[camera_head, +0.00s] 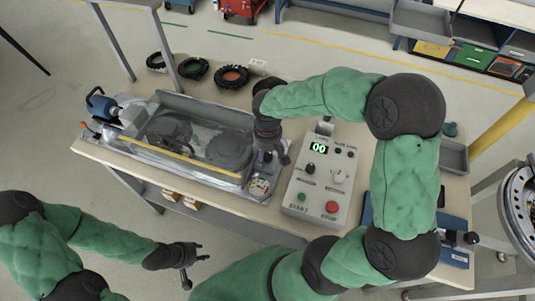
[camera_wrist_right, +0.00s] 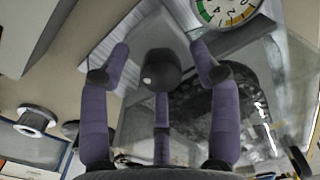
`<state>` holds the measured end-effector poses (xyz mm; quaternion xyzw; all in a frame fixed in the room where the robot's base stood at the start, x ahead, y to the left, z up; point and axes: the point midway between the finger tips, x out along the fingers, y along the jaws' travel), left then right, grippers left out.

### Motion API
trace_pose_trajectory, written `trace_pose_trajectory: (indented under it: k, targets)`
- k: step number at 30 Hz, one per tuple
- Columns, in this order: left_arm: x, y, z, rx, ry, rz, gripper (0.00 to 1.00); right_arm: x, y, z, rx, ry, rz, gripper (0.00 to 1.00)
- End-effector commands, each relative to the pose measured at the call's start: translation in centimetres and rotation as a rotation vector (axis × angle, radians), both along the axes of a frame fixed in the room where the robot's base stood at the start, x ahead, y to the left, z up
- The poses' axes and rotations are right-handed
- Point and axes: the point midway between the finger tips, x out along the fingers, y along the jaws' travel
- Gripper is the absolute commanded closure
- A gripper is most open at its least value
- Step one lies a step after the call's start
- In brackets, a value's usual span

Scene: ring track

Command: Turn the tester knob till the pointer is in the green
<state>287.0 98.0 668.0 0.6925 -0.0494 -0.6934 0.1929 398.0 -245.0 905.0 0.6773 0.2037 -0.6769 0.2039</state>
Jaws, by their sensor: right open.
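The tester's round dial (camera_wrist_right: 226,8) is at the top of the right wrist view, cut off by the edge. It has a white face with a green and a yellow band; I cannot make out where its pointer stands. In the head view the dial (camera_head: 259,186) is at the front right corner of the clear-covered tester (camera_head: 200,137). A black knob (camera_wrist_right: 163,74) shows between the spread fingers of my right gripper (camera_wrist_right: 160,60); contact cannot be told. My right gripper (camera_head: 269,160) is open above that corner and hides the knob there. My left gripper (camera_head: 193,256) is open and empty, off the table's front.
A control box (camera_head: 318,187) with a green display, green START and red STOP buttons stands right of the tester. Black rings (camera_head: 194,68) lie along the table's back edge. A blue clamp (camera_head: 101,105) is at the tester's left end.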

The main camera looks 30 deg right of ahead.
Motion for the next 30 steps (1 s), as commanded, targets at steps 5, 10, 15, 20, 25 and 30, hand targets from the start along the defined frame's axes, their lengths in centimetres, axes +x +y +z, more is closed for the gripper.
trace_pose_trajectory:
  k: [5,10,15,20,25,30]
  targets:
    - [0.0,0.0,0.0,0.0,0.0,0.0,0.6,0.0,0.0,0.0,0.0,0.0,0.0,0.38]
    - [0.0,0.0,0.0,0.0,0.0,0.0,0.6,0.0,0.0,0.0,0.0,0.0,0.0,0.83]
    - [0.0,0.0,0.0,0.0,0.0,0.0,0.6,-0.1,0.0,0.0,0.0,0.002,0.001,0.94]
    - [0.0,0.0,0.2,0.0,0.0,0.0,0.6,-0.1,0.0,0.0,-0.001,0.004,0.017,0.94]
    - [0.0,0.0,0.9,0.0,0.0,0.0,0.6,-0.2,0.0,0.1,0.0,0.007,0.079,0.94]
    - [0.0,0.0,2.1,0.0,0.0,0.0,0.6,-0.2,-0.1,0.2,0.0,0.01,0.193,0.94]
